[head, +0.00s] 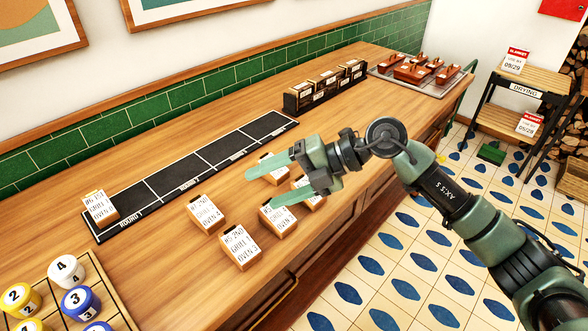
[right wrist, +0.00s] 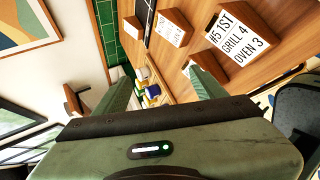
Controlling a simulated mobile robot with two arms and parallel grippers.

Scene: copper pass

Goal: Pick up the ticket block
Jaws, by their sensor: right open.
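Several wooden ticket blocks with white printed faces are on the counter. One reads "#6 1ST" (head: 99,207) and sits on the left end of the black strip (head: 165,183). Others stand in front of it: a left one (head: 205,214), a front one (head: 240,248) and one by the lower finger (head: 280,222), with more partly hidden behind my gripper. My right gripper (head: 257,188) is open and empty above this group. In the right wrist view, a block reading "#5 1ST GRILL 4 OVEN 3" (right wrist: 236,36) is beyond the fingers, beside another block (right wrist: 172,28).
A tray (head: 440,91) of copper-coloured pans is at the far end. Numbered cylinders (head: 78,300) sit in a wooden tray at lower left. A drying shelf (head: 530,77) stands on the tiled floor.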

